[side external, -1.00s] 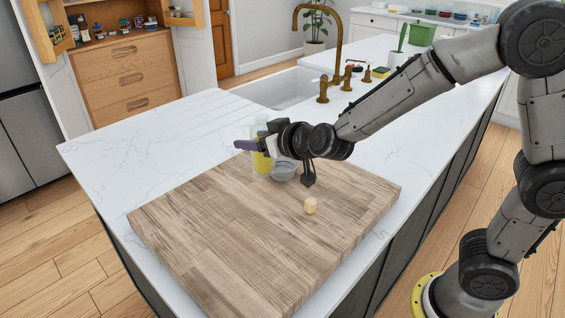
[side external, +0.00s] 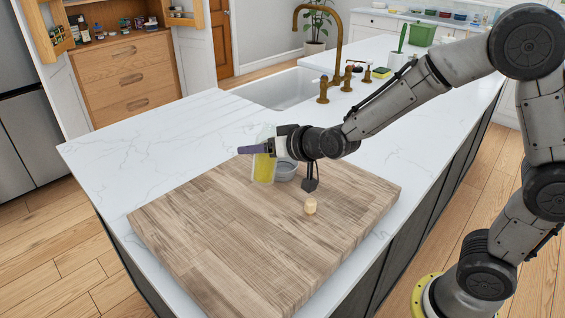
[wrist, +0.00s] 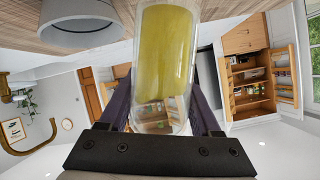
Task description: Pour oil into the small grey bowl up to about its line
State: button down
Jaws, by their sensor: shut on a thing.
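A clear bottle of yellow oil (side external: 264,170) is held in my gripper (side external: 258,149), whose purple fingers are shut around its upper part. In the wrist view the oil (wrist: 164,50) fills the bottle's lower part, and that view is upside down. The bottle leans slightly in the side view. I cannot tell whether its base touches the board. The small grey bowl (side external: 286,171) stands right beside the bottle, partly behind my gripper. It also shows in the wrist view (wrist: 80,37), apart from the bottle.
A wooden cutting board (side external: 240,235) lies on the white marble island (side external: 150,150). A small cork-like cylinder (side external: 310,206) stands on the board, to the right and nearer the camera. The sink (side external: 285,89) and brass faucet (side external: 340,50) are behind. The board's front is clear.

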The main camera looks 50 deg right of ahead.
jog(key=shift+w+d+f+m+g+y, duration=0.15)
jog(key=shift+d+m+g+y, duration=0.15)
jog(key=shift+d+m+y, duration=0.7)
jog(key=shift+a+f+m+y, duration=0.25)
jog(key=shift+a+m+y, duration=0.15)
jog(key=shift+m+y, duration=0.3)
jog(key=shift+a+f+m+y, duration=0.2)
jog(key=shift+f+m+y, duration=0.1)
jog(key=shift+m, duration=0.3)
dwell(1.2)
jog(key=shift+a+r+m+y, duration=0.25)
jog(key=shift+r+m+y, duration=0.15)
jog(key=shift+m+y, duration=0.1)
dwell(2.0)
jog(key=shift+a+f+m+y+p, duration=0.1)
jog(key=shift+f+m+y+p, duration=0.3)
jog(key=shift+m, duration=0.1)
dwell(1.5)
